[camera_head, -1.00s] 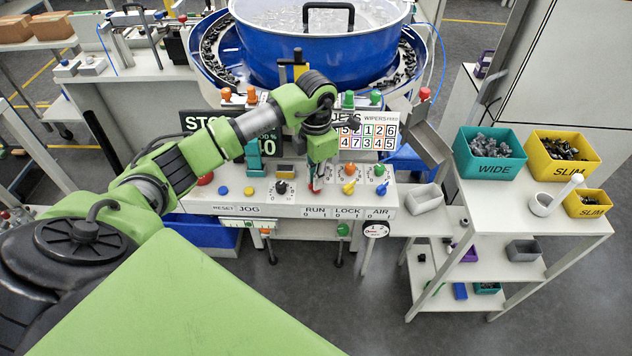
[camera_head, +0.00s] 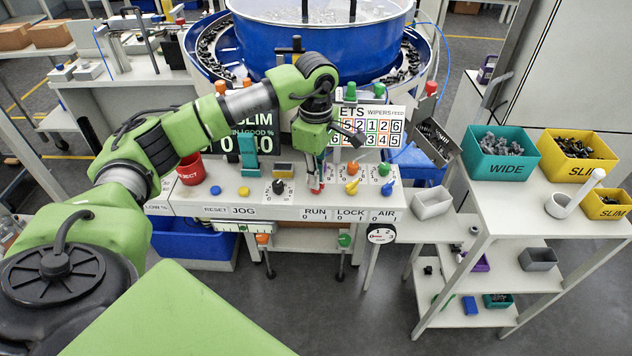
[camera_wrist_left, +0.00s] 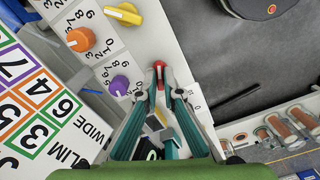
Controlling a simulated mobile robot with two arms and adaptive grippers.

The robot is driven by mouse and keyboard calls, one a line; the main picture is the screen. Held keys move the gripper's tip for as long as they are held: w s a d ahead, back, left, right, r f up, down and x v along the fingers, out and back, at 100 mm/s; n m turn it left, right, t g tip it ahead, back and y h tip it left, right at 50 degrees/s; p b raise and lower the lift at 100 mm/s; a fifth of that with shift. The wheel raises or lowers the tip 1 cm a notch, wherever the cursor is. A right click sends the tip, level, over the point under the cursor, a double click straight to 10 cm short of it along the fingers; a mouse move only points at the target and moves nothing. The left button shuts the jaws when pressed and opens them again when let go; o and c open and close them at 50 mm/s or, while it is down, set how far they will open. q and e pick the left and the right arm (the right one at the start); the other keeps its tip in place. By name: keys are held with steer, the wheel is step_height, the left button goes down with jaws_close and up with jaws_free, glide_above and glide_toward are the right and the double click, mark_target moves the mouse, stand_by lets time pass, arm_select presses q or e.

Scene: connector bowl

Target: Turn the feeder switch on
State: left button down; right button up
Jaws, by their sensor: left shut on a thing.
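The front panel (camera_head: 240,212) carries knobs and switches, with RUN, LOCK and AIR printed along its front edge. My left gripper (camera_head: 316,187) reaches down to the panel just above the RUN label. In the left wrist view my left gripper (camera_wrist_left: 160,88) has its fingertips close together, shut on a small red-tipped switch (camera_wrist_left: 159,65). Its lower part is hidden by the fingers, so its exact position between 0 and 1 cannot be told. My right gripper is not in view.
A black knob (camera_head: 279,187) stands left of the gripper and a yellow knob (camera_head: 352,188) right of it. The blue bowl (camera_head: 320,45) rises behind. A shelf unit (camera_head: 500,215) with part bins stands at the right.

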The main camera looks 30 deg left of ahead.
arm_select(q)
steer(key=shift+m+b, duration=0.95)
steer(key=shift+m, duration=1.15)
steer(key=shift+r, duration=0.1)
steer(key=c, duration=2.2)
jaws_free()
step_height(320, 180, up, 12)
